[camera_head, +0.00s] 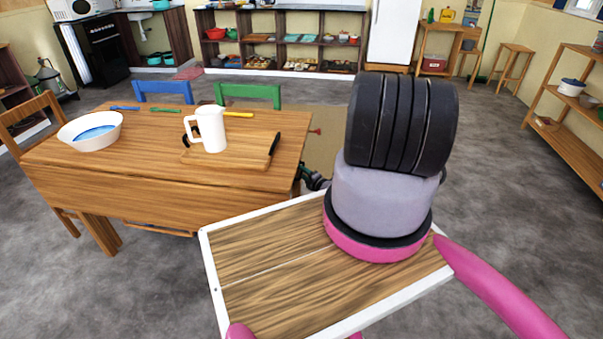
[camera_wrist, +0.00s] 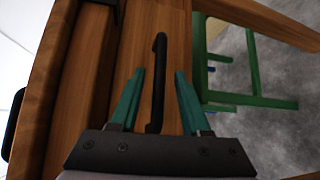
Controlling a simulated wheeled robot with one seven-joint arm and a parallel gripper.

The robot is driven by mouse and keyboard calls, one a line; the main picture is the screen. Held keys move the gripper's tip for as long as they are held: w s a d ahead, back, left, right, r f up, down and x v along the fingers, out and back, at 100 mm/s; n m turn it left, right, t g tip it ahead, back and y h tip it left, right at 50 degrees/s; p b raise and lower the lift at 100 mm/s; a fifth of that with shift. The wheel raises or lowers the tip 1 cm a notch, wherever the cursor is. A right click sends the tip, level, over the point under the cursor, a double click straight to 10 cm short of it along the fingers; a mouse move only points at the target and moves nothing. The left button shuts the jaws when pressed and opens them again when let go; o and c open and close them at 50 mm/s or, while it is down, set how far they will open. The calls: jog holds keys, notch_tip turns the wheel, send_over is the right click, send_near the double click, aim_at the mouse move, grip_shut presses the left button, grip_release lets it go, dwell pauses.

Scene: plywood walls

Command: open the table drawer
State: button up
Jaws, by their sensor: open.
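The wooden table (camera_head: 120,185) stands at the left in the head view. A black bar handle (camera_wrist: 158,85) shows in the wrist view on the wooden drawer front (camera_wrist: 178,35). My gripper (camera_wrist: 158,74) has its two teal fingers apart, one on each side of the handle, with gaps visible on both sides. In the head view only a small dark part of my gripper (camera_head: 314,179) shows at the table's right end; my arm hides much of that area. The handle cannot be made out there. I cannot tell whether the drawer stands slightly out.
A white bowl (camera_head: 90,131), a white jug (camera_head: 208,128) and a wooden tray (camera_head: 237,153) with black handles are on the table. A blue chair (camera_head: 166,85) and a green chair (camera_head: 262,93) stand behind it. Grey floor (camera_head: 510,210) is clear at the right.

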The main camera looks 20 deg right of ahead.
jog(key=shift+w, duration=0.3)
grip_shut()
dwell(1.3)
